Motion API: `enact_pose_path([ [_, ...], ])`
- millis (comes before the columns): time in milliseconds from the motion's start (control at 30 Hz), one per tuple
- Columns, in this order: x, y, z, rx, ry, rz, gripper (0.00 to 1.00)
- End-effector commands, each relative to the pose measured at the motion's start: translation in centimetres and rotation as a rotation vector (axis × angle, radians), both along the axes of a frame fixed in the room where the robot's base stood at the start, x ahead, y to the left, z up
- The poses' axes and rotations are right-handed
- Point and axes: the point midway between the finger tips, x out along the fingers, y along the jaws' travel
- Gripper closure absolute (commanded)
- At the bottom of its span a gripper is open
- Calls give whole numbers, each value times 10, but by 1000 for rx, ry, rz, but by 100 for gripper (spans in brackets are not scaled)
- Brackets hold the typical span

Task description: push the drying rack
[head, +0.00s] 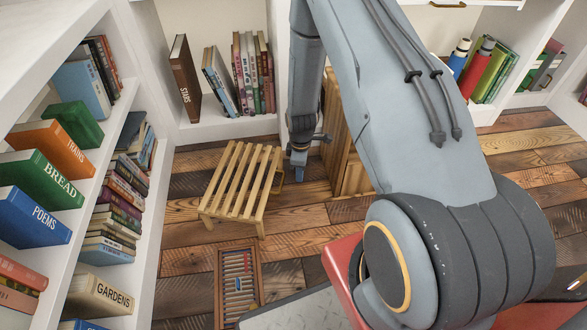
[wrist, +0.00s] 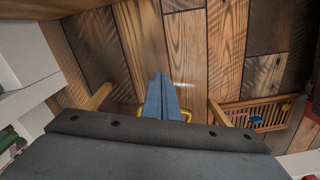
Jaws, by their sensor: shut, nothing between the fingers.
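The drying rack (head: 240,183), a low pale-wood stand with a slatted top and legs, stands on the plank floor left of centre in the head view. My gripper (head: 300,179) points down just off the rack's right side, low over the floor; I cannot tell whether it touches the rack. In the wrist view its blue-grey fingers (wrist: 162,92) are together and hold nothing. Pale wooden pieces, seemingly parts of the rack (wrist: 99,97), show on both sides of the fingers. The dark gripper body hides the lower part of that view.
A wooden frame with rods and coloured bits (head: 238,285) lies on the floor in front of the rack; it also shows at right in the wrist view (wrist: 268,117). A white bookshelf (head: 172,165) bounds the left. A wooden piece (head: 353,178) stands partly hidden behind my arm.

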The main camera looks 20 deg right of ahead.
Motion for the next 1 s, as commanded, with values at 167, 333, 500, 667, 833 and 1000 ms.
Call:
enact_pose_path([
  [167,6,10,-26,0,-1,6,100],
  [333,16,29,-24,0,0,6,100],
  [500,20,36,-23,0,1,3,100],
  [667,20,37,-22,0,1,3,100],
  [833,20,38,-22,0,1,4,100],
  [1000,31,58,-21,0,-1,9,100],
])
